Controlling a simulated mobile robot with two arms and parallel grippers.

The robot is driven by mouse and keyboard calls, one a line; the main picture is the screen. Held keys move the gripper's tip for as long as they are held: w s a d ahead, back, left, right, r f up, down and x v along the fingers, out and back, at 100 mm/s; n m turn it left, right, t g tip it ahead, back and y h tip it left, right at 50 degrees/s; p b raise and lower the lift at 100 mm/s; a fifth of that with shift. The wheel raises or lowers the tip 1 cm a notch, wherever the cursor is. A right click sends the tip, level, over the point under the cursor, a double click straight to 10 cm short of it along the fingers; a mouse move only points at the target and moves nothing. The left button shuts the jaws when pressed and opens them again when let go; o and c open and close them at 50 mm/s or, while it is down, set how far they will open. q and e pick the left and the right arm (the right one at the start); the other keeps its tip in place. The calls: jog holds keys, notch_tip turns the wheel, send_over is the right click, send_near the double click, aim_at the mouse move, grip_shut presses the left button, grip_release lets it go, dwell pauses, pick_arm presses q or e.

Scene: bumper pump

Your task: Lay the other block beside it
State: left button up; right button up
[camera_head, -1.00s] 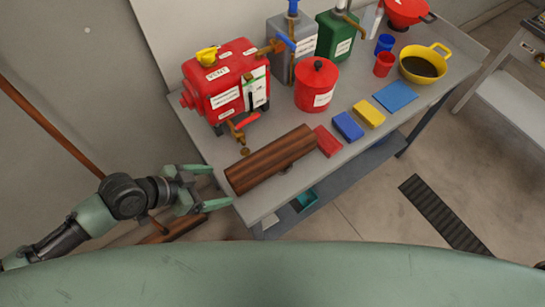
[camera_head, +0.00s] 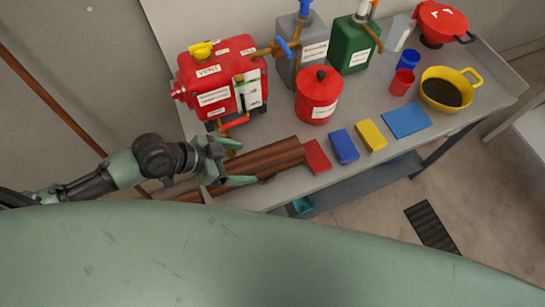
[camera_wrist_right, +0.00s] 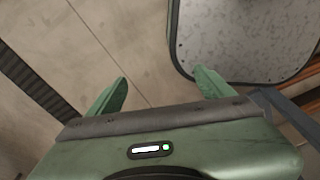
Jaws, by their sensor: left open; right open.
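A long brown wooden piece (camera_head: 276,157) lies along the front left of the grey table; a groove runs lengthwise, and I cannot tell whether it is one block or two side by side. A red block (camera_head: 316,157), a blue block (camera_head: 343,146) and a yellow block (camera_head: 371,135) lie in a row to its right. My left gripper (camera_head: 240,162) is open at the wooden piece's left end, its fingers partly hiding that end; contact is unclear. My right gripper (camera_wrist_right: 165,90) is open and empty, with floor between its fingers in the right wrist view.
Behind the wooden piece stand a red tank (camera_head: 215,88) with a brass tap and a red lidded can (camera_head: 318,96). A blue cloth (camera_head: 407,120) and a yellow bowl (camera_head: 446,92) of dark liquid lie right. A grey speckled panel (camera_wrist_right: 240,40) shows in the right wrist view.

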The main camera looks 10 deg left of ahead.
aim_at(252, 161)
pick_arm(q)
jog(key=shift+w+d+f, duration=0.1)
jog(key=shift+w+d, duration=0.1)
jog(key=shift+d, duration=0.1)
jog(key=shift+w+d+f, duration=0.1)
jog(key=shift+d+f, duration=0.05)
jog(key=shift+w+d+f, duration=0.1)
jog(key=shift+d+f, duration=0.05)
jog(key=shift+f, duration=0.15)
jog(key=shift+p+x, duration=0.85)
jog(key=shift+x, duration=0.25)
jog(key=x, duration=0.3)
jog(key=shift+w+d+p, duration=0.2)
jog(key=shift+d+p, duration=0.05)
jog(key=shift+p, duration=0.15)
jog(key=shift+f, duration=0.2)
pick_arm(e)
jog(key=r, duration=0.2)
jog(key=shift+s+a+r, duration=0.1)
jog(key=shift+s+r, duration=0.1)
jog(key=shift+r, duration=0.15)
pick_arm(q)
jog(key=c, duration=1.8)
jog(key=shift+w+r, duration=0.1)
grip_shut()
pick_arm(e)
jog(key=shift+w, duration=0.1)
